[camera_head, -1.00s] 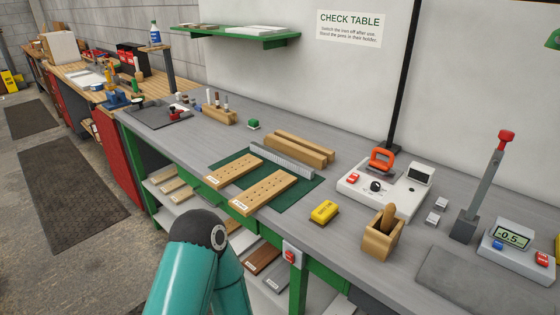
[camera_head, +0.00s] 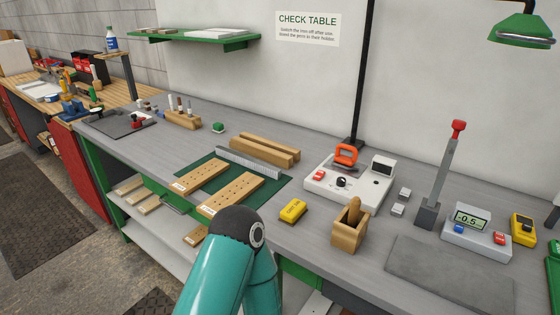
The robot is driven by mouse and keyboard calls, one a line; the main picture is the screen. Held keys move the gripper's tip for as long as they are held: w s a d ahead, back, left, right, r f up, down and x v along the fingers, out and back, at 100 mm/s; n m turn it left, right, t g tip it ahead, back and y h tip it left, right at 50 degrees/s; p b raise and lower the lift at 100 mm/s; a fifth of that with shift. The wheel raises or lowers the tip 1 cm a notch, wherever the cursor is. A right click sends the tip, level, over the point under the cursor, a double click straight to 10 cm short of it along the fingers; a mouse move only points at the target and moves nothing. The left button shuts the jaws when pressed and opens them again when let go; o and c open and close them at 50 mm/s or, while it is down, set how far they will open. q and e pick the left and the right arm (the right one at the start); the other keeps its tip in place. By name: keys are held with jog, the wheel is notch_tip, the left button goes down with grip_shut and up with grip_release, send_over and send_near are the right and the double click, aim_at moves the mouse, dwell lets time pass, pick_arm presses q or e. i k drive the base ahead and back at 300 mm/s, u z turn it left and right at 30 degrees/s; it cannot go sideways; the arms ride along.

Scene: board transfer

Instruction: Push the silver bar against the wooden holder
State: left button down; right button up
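The silver bar (camera_head: 248,163) is a long ribbed strip lying on the bench along the back edge of a green mat (camera_head: 272,187). A wooden holder of two parallel light-wood rails (camera_head: 264,150) lies just behind it, roughly parallel. I cannot tell whether bar and rails touch. Two drilled wooden boards, one at the left (camera_head: 202,176) and one nearer (camera_head: 231,194), lie in front of the bar on the mat. A teal link of my arm rises at the bottom centre. Neither gripper shows, so I cannot see their fingers.
A yellow block (camera_head: 292,211), an open wooden box (camera_head: 349,229) and a white device with an orange handle (camera_head: 346,187) stand to the right. A wooden pen holder (camera_head: 183,120) and a small green block (camera_head: 218,127) are behind left. A grey lever (camera_head: 436,190) stands far right.

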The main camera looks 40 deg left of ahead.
aim_at(271, 170)
jog(key=u, duration=0.4)
jog(key=i, duration=0.2)
jog(key=z, duration=2.5)
jog(key=k, duration=1.7)
jog(key=u, duration=1.1)
jog(key=k, duration=0.4)
jog(key=u, duration=0.45)
jog(key=i, duration=0.55)
